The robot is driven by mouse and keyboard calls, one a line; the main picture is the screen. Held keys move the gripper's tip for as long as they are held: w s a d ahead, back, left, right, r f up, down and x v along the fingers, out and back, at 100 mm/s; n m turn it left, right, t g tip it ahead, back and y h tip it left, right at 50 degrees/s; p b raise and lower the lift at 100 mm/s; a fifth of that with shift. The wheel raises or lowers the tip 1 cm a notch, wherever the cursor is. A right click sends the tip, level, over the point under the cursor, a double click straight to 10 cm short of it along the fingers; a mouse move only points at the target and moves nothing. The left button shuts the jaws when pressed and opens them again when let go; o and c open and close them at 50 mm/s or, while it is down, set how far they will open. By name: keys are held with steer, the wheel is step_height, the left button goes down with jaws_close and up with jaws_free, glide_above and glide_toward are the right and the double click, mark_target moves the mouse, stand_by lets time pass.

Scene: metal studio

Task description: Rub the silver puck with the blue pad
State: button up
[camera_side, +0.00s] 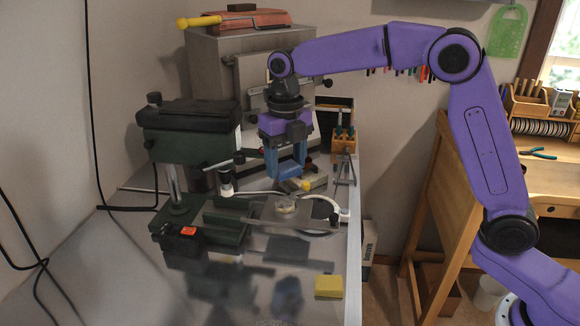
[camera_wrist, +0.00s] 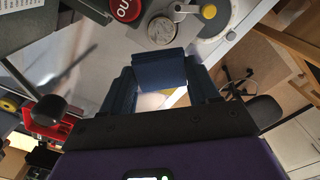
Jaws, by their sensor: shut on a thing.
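My gripper (camera_side: 287,158) is shut on the blue pad (camera_side: 290,171), which hangs below the fingers in the side view. In the wrist view the blue pad (camera_wrist: 160,70) sits between the two dark blue fingers.
A green drill press (camera_side: 188,130) stands left of the puck. A round white-rimmed item (camera_side: 330,210) lies to its right. A yellow block (camera_side: 328,287) sits near the table's front right edge. A red button (camera_wrist: 125,8) is beside the puck in the wrist view.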

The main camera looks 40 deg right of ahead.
mark_target(287, 201)
steer(key=n, duration=0.1)
steer(key=w+n, duration=0.1)
steer(key=n, duration=0.1)
steer(key=shift+w+d, duration=0.2)
steer(key=shift+d, duration=0.05)
steer(key=shift+f, duration=4.2)
steer(key=c, duration=0.3)
steer(key=shift+f, duration=0.3)
steer(key=shift+c, duration=0.2)
steer(key=shift+d, duration=0.1)
steer(key=shift+w+d, duration=0.1)
steer(key=shift+d, duration=0.25)
